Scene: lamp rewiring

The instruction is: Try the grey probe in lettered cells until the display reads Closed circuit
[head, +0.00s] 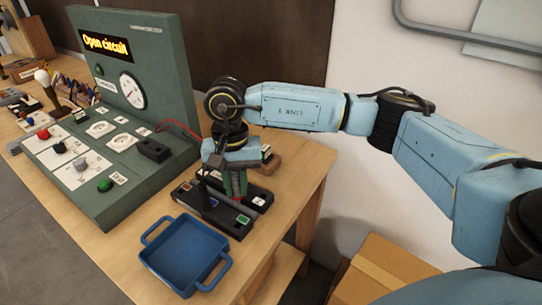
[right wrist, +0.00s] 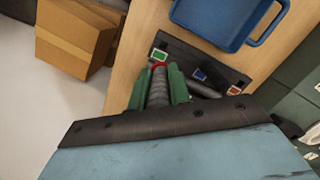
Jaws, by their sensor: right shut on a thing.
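The display (head: 105,45) on the green upright panel reads "Open circuit". My right gripper (head: 236,195) points down over a black block (head: 228,222) with small coloured labels at the table's right end. In the right wrist view its green fingers (right wrist: 160,85) are shut on a grey ribbed cylinder with a red ring, which looks like the grey probe (right wrist: 158,92). Its far end is by the green-labelled part of the block (right wrist: 190,62). I cannot tell whether it sits in a cell or touches. Letters there are too small to read. My left gripper is not in view.
A blue two-handled tray (head: 185,252) stands in front of the block. The green console (head: 100,165) with knobs, a dial and sockets lies to the left. A red and a dark cable run from it behind my gripper. A cardboard box (head: 385,275) is below the table's right side.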

